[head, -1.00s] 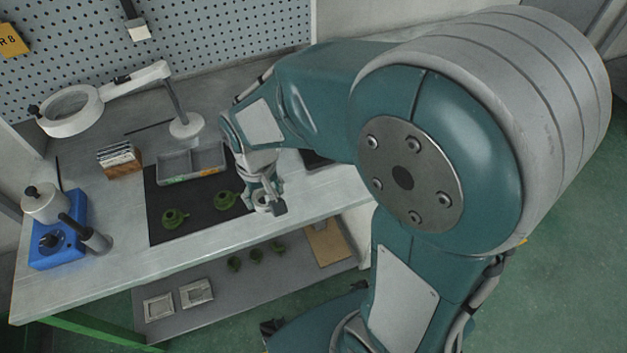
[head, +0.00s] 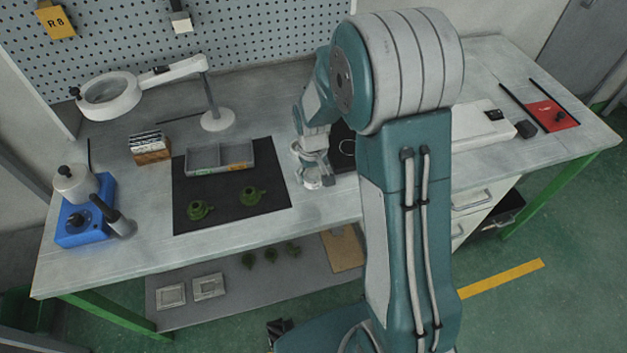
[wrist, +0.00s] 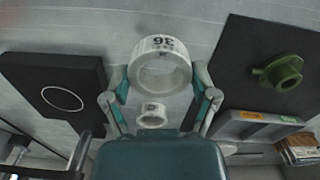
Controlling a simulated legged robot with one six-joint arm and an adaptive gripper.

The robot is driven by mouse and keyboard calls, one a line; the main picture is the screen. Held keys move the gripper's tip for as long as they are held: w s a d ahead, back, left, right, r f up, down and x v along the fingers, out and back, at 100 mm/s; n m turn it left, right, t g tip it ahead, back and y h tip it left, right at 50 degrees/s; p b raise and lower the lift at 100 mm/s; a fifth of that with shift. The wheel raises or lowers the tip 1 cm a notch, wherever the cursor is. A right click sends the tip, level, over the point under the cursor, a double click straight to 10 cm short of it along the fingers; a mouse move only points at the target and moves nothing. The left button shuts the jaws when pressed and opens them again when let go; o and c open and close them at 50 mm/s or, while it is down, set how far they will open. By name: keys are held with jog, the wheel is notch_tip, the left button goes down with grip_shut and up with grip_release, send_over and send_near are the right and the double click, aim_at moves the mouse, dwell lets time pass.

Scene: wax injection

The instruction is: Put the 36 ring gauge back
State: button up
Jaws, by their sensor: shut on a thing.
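The 36 ring gauge (wrist: 160,68) is a pale metal ring with "36" on its face, upside down in the wrist view. My gripper (wrist: 160,92) is shut on it, with a finger at each side. In the head view my gripper (head: 314,165) holds the ring (head: 312,182) low over the bench, right of the dark mat; I cannot tell if it touches the bench. A black pad (wrist: 82,80) with a white circle outline lies to the left in the wrist view; it also shows partly behind my arm in the head view (head: 343,157).
A smaller pale ring (wrist: 152,115) shows beyond the gauge in the wrist view. The dark mat (head: 235,222) carries green parts (head: 200,209) and a grey tray (head: 220,156). A magnifier lamp (head: 215,120) stands behind. The bench front beside the mat is clear.

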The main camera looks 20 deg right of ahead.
aim_at(317, 181)
jog(key=f, duration=0.3)
jog(key=shift+d+f, duration=0.2)
jog(key=shift+d, duration=0.4)
jog(key=o, duration=1)
jog(key=shift+a, duration=0.1)
jog(key=shift+o, duration=0.8)
jog(key=shift+a, duration=0.3)
